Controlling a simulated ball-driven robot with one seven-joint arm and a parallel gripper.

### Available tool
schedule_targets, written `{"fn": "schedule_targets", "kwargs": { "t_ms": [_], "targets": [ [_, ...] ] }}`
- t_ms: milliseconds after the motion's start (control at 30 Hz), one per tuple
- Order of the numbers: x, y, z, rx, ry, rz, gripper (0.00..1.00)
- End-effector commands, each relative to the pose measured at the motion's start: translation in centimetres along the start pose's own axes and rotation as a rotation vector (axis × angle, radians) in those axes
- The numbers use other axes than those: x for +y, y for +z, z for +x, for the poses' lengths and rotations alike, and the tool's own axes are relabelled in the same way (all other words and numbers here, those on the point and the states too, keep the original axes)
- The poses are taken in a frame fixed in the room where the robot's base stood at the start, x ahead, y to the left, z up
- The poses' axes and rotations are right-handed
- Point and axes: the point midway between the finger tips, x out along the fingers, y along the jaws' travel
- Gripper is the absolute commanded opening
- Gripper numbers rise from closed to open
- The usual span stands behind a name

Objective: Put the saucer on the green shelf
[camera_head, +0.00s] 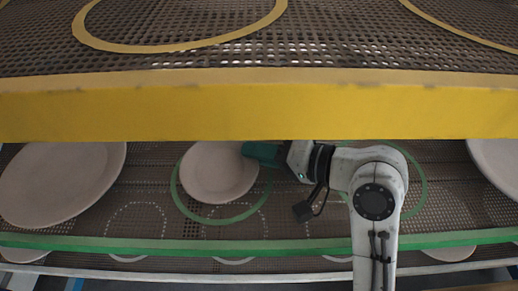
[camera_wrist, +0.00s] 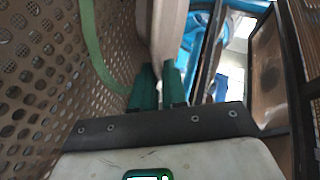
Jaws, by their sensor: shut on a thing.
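A pale round saucer (camera_head: 219,172) is at the middle of the green shelf (camera_head: 90,243), over the left green ring on its perforated surface. My gripper (camera_head: 263,153) has its teal fingers at the saucer's right rim, coming from the right. In the wrist view the two fingers (camera_wrist: 159,88) are shut on the saucer's edge (camera_wrist: 170,30), which stands beside the perforated shelf surface (camera_wrist: 45,80). A gap shows there between the rim and the shelf near the fingers. Whether the saucer's far side touches the shelf I cannot tell.
A yellow-edged shelf (camera_head: 250,112) runs across above, close over my arm. A large plate (camera_head: 62,182) lies at the left of the green shelf, another (camera_head: 497,163) at the far right. Right of the saucer, a second green ring (camera_head: 424,190) is partly behind my arm.

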Motion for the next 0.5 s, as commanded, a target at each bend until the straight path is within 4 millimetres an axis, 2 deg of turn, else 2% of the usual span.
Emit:
{"fn": "schedule_targets", "kwargs": {
  "t_ms": [167, 200, 300, 500],
  "targets": [
    [0.05, 0.00, 0.00, 0.000, -0.001, -0.002, 0.00],
    [0.11, 0.02, 0.01, 0.000, 0.001, -0.001, 0.14],
    [0.10, 0.03, 0.01, 0.000, 0.000, -0.001, 0.23],
    [0.08, 0.02, -0.01, 0.000, 0.000, -0.001, 0.23]
  ]
}}
